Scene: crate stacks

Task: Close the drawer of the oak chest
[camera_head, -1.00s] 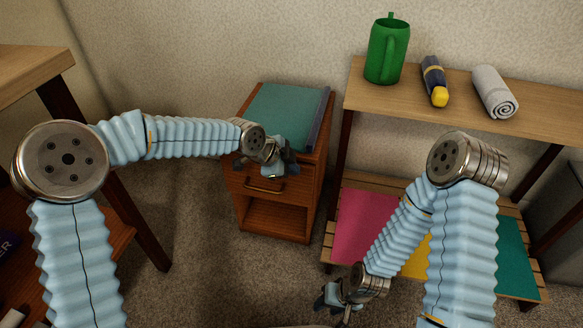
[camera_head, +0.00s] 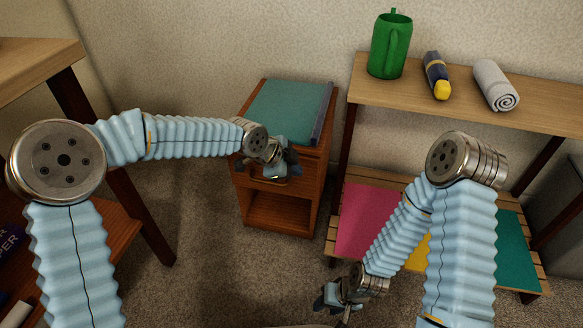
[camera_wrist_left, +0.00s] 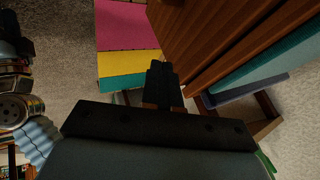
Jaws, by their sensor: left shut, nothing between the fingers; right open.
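The oak chest (camera_head: 281,212) stands against the wall in the head view, with an open compartment below its drawer. The drawer front (camera_head: 248,176) is partly hidden behind my left gripper (camera_head: 279,163), which is shut and empty right at it. I cannot tell whether they touch or whether a small gap is left around the drawer. In the left wrist view the closed fingers (camera_wrist_left: 164,83) are beside reddish wooden boards of the chest (camera_wrist_left: 215,40). My right gripper (camera_head: 336,297) is open and empty, low over the carpet, away from the chest.
A teal board (camera_head: 285,110) and a blue book-like item (camera_head: 323,113) lie on the chest. To the right, a shelf unit (camera_head: 465,107) holds a green jug (camera_head: 390,48), a blue-yellow bottle (camera_head: 437,75) and a rolled towel (camera_head: 495,85). A dark-legged table (camera_head: 35,65) is at left.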

